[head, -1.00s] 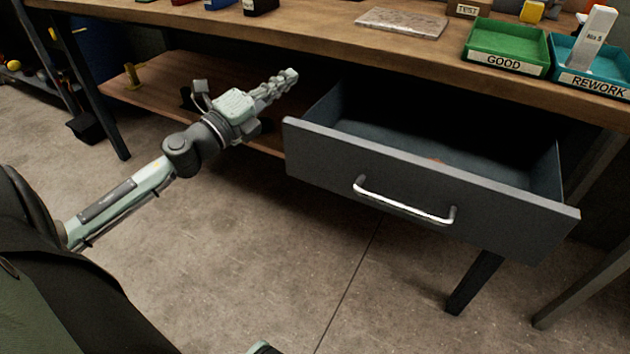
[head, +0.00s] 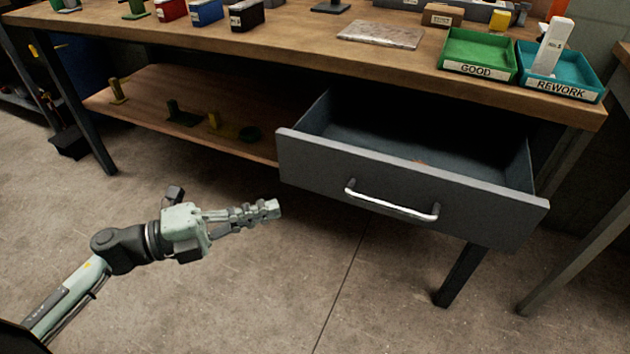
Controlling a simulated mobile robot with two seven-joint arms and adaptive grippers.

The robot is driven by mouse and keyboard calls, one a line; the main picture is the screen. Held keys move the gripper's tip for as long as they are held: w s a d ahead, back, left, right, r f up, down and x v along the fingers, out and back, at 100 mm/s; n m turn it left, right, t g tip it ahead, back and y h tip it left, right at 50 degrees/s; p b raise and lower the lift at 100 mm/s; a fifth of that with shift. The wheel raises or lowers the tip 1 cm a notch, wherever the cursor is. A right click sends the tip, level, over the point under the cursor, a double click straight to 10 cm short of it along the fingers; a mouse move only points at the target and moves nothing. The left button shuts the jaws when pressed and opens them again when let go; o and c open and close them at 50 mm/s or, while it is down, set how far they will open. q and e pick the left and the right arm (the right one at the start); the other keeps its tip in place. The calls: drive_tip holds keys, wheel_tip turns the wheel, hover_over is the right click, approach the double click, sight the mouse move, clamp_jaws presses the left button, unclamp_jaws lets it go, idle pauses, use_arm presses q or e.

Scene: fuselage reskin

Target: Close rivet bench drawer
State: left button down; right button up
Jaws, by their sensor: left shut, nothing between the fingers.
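The grey rivet bench drawer (head: 320,168) stands pulled out below the bench top in the head view. Its silver bar handle (head: 392,205) is on the front face. A small reddish item (head: 420,162) lies inside, mostly hidden by the front panel. My left gripper (head: 272,208) is shut and empty. In the picture it is left of the handle and just below the drawer's left front corner, apart from the drawer. My right gripper is not in view.
The wooden bench (head: 300,38) carries a green GOOD tray (head: 477,70), a teal REWORK tray (head: 560,90) and several small bins. A lower shelf (head: 150,120) is left of the drawer. A bench leg (head: 460,275) stands below it. The floor in front is clear.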

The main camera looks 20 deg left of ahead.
sight(340, 178)
use_arm(q)
drive_tip(key=x, duration=0.3)
drive_tip(key=w+a+p+x, duration=0.1)
drive_tip(key=x, duration=0.6)
drive_tip(key=shift+w+a+r, duration=0.1)
drive_tip(key=shift+w, duration=0.85)
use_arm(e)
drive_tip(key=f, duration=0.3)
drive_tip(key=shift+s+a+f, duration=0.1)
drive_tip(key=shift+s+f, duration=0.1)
